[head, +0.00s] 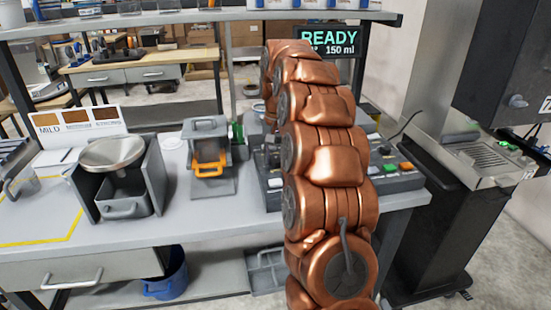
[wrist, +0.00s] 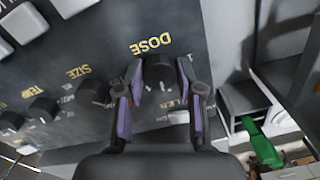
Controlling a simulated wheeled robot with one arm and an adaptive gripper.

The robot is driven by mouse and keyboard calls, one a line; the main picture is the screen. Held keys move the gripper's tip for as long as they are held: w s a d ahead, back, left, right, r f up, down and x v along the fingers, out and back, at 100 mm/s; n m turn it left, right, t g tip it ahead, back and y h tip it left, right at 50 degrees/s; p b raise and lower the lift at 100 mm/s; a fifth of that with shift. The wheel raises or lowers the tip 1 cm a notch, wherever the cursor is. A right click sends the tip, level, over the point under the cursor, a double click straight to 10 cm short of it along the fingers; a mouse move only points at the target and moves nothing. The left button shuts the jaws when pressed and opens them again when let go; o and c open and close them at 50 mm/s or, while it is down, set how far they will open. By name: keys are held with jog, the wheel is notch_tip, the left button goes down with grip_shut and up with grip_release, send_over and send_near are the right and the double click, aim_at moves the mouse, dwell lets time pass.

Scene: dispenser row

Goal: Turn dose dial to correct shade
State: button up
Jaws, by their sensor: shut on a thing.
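In the wrist view, my gripper (wrist: 160,95) has its two purple-padded fingers on either side of the black dose dial (wrist: 157,74), under the yellow "DOSE" label on the dark panel. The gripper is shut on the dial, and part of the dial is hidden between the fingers. In the head view, my copper arm covers the gripper and most of the control panel (head: 398,182). The shade card (head: 80,127) stands at the left of the bench, with brown swatches and the word "MILD" at its left end. A display (head: 330,42) reads "READY" and "150 ml".
In the wrist view, the size dial (wrist: 92,92) and other dials lie left of the dose dial. A machine with a green handle (wrist: 262,148) is at the right. In the head view, a device with an orange handle (head: 210,168) and a metal-pan machine (head: 112,153) stand left of my arm.

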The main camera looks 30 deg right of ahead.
aim_at(276, 159)
jog(key=n, duration=0.5)
jog(key=shift+n, duration=0.3)
jog(key=n, duration=0.4)
jog(key=shift+d+n+p, duration=0.15)
jog(key=shift+n+p, duration=0.25)
jog(key=o, duration=1.2)
jog(key=shift+c, duration=0.2)
jog(key=shift+w+r, duration=0.1)
jog(key=shift+r, duration=3.65)
